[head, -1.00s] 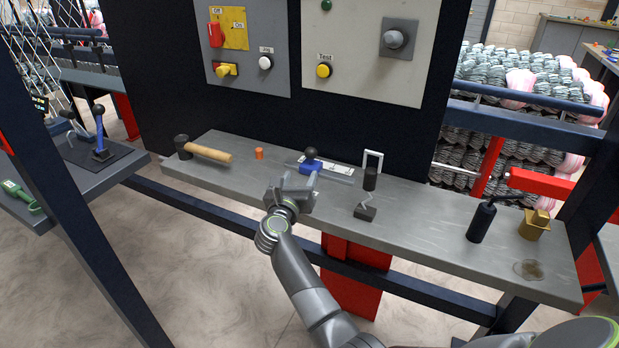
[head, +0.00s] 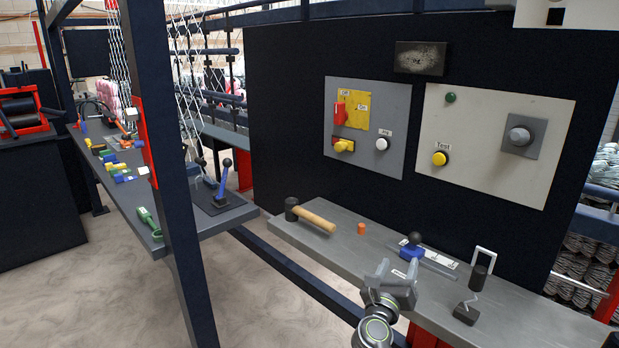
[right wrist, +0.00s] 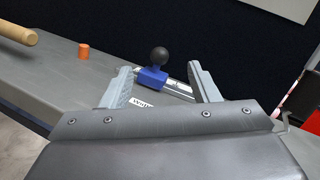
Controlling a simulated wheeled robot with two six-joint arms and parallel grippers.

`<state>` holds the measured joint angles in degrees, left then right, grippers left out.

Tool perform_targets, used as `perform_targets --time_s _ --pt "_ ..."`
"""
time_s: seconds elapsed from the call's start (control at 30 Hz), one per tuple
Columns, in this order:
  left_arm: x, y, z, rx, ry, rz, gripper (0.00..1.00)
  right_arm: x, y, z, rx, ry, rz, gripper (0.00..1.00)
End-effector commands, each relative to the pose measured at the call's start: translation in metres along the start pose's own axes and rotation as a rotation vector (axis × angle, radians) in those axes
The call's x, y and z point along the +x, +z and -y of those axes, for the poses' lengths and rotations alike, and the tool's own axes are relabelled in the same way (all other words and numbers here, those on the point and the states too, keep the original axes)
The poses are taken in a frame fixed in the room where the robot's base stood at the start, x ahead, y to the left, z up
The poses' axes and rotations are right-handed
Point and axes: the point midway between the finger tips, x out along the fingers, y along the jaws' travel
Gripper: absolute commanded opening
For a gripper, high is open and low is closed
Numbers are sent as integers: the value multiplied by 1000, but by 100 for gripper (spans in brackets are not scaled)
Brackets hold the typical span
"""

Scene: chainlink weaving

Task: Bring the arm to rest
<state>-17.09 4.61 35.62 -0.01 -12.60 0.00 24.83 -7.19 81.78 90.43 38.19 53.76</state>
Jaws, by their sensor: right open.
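My right gripper (head: 397,270) is at the front edge of the grey shelf (head: 345,262), in front of a blue block with a black ball knob (head: 412,248). In the right wrist view its two fingers (right wrist: 160,88) are spread apart, with nothing held between them. The blue knob piece (right wrist: 154,76) shows between and beyond the fingers, on a metal rail with a white label. I cannot tell how far the fingertips are from it. My left gripper is not in view.
On the shelf are a hammer (head: 312,216), an orange cylinder (head: 361,229) and a black weight with a hook (head: 467,310). Control panels (head: 495,140) stand behind. A dark post (head: 172,190) and a tool-covered bench (head: 110,180) are at left.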

Motion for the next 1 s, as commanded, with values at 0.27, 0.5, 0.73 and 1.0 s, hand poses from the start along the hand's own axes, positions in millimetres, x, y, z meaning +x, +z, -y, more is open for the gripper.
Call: perform_targets --time_s 0.27,0.5,0.73,1.0 --pt "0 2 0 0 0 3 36 -57 10 15 -581 189 406 55" --pt "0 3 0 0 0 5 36 -133 -24 11 -1160 417 680 55" --pt "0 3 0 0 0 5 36 -212 -95 30 -1709 730 860 55" --pt "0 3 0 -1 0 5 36 -296 -179 105 -2218 1215 944 55"
